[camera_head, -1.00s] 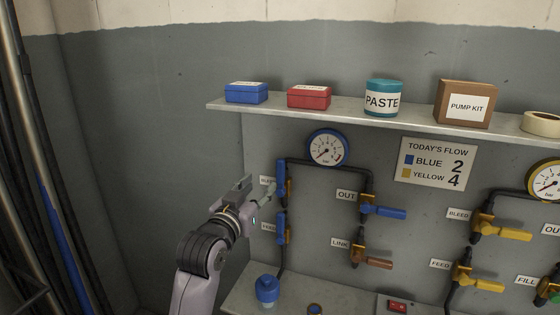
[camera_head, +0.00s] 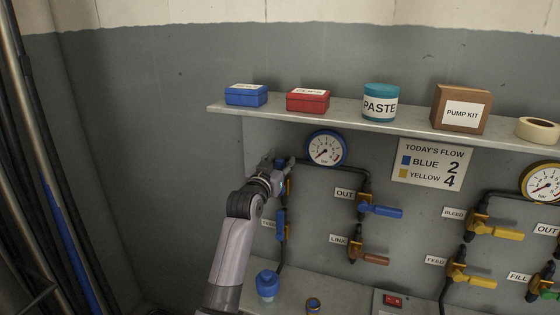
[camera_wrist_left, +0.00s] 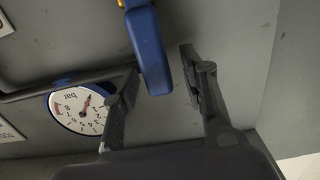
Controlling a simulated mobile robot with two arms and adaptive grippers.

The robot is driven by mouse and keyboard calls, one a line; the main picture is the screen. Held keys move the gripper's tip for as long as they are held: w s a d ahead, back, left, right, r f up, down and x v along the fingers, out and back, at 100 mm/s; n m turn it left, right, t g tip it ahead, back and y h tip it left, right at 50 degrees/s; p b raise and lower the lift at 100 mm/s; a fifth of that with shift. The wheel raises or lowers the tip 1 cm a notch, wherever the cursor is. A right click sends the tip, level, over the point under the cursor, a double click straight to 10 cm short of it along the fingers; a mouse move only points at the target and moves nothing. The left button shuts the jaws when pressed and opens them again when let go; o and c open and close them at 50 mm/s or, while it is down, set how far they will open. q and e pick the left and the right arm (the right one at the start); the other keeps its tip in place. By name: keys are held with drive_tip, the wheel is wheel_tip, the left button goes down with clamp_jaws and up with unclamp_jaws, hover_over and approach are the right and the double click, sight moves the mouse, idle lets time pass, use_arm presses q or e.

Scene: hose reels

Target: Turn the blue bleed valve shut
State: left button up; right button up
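The blue bleed valve is at the upper left of the panel in the head view, mostly hidden behind my left gripper (camera_head: 281,166). Its blue handle (camera_wrist_left: 148,52) shows large in the wrist view, between the two dark fingers of my left gripper (camera_wrist_left: 158,72). The fingers are apart, with a gap visible on the right side of the handle. The left finger is close to the handle; I cannot tell whether it touches. My right gripper is in neither view.
The blue gauge (camera_head: 326,149) is just right of my gripper. The blue feed valve (camera_head: 281,224) sits below. The blue out valve (camera_head: 381,210) and link valve (camera_head: 369,258) are to the right. A shelf (camera_head: 370,127) with boxes overhangs the panel.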

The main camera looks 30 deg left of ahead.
use_arm(q)
clamp_jaws()
idle(0.6)
idle(0.3)
